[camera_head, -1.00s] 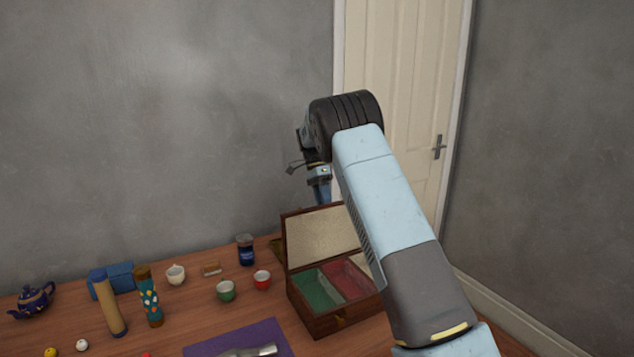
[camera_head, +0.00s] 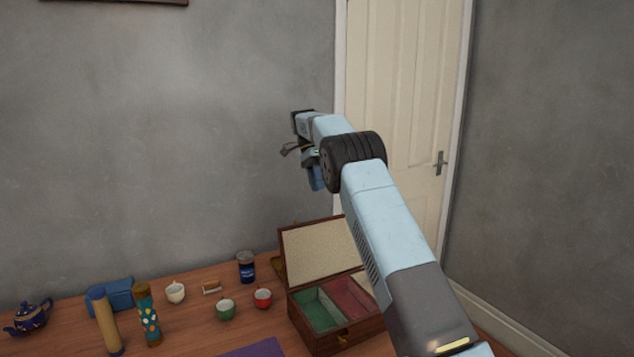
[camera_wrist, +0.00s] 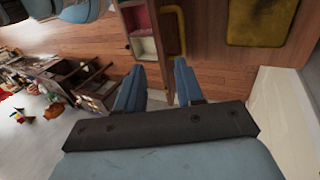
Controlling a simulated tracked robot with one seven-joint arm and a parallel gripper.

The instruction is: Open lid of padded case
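The padded case (camera_head: 336,338) is a brown wooden box on the table with its lid (camera_head: 321,248) standing open, leaning back, its pale padded inside showing. Its inside has a green compartment (camera_head: 317,310) and a red one (camera_head: 349,297). Part of the case also shows at the top of the wrist view (camera_wrist: 142,44). My gripper (camera_wrist: 158,83) shows two blue fingers set apart with nothing between them. It is above and behind the case, apart from it. In the head view my arm hides the case's right side.
A blue jar (camera_head: 246,268), a white cup (camera_head: 175,292), a green cup (camera_head: 225,310) and a red cup (camera_head: 263,298) stand left of the case. A teapot (camera_head: 30,318) and two tubes are farther left. A purple mat (camera_head: 252,349) lies in front.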

